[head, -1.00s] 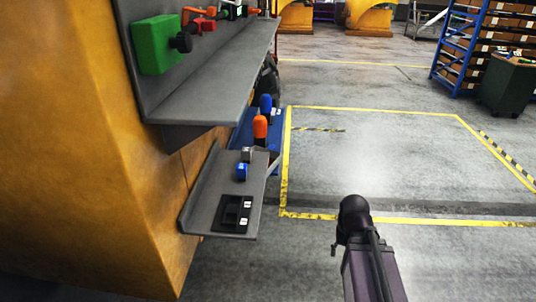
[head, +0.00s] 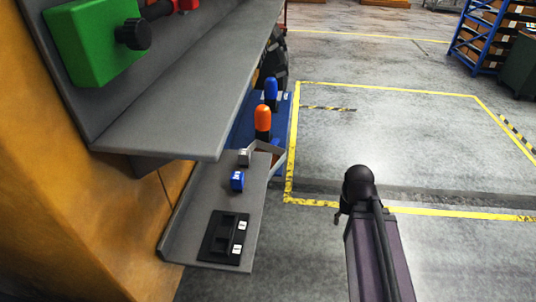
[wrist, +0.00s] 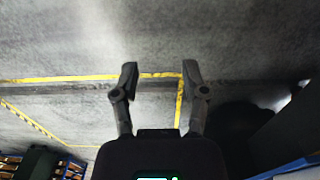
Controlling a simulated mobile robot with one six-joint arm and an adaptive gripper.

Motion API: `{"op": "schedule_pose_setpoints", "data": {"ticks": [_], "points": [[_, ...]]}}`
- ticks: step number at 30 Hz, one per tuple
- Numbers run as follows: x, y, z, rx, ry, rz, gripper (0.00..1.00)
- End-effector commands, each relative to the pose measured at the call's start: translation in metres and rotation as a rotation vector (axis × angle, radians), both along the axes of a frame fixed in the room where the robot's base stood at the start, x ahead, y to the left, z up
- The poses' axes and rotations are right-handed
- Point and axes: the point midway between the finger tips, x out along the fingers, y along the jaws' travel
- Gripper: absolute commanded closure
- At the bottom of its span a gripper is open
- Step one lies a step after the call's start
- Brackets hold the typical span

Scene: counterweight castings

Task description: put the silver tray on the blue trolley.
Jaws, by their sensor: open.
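My gripper (wrist: 160,80) shows in the wrist view with its two fingers apart and nothing between them, above bare floor. In the head view my arm stands over the floor right of the shelves; the fingers cannot be made out there. A blue surface, which looks like the blue trolley (head: 283,112), shows partly behind the grey shelves. An orange-topped item (head: 263,120) and a blue-topped item (head: 271,90) stand at it. A thin grey angled rim (head: 272,150) shows beside the lower shelf; I cannot tell whether it is the silver tray.
The yellow-marked floor (head: 400,140) is clear.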

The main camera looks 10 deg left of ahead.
Motion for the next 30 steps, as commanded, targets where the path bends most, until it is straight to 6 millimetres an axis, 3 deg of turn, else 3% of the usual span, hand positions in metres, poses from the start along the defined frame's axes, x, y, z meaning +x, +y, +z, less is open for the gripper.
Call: {"op": "schedule_pose_setpoints", "data": {"ticks": [13,17,18,23,30], "points": [[0.000,0.000,0.000,0.000,0.000,0.000,0.43],[0.001,0.001,0.001,0.000,0.000,0.004,0.04],[0.003,0.001,0.003,0.001,-0.001,0.009,0.00],[0.016,0.008,0.015,0.006,-0.005,0.055,0.00],[0.060,0.034,0.052,0.022,-0.020,0.225,0.00]]}}
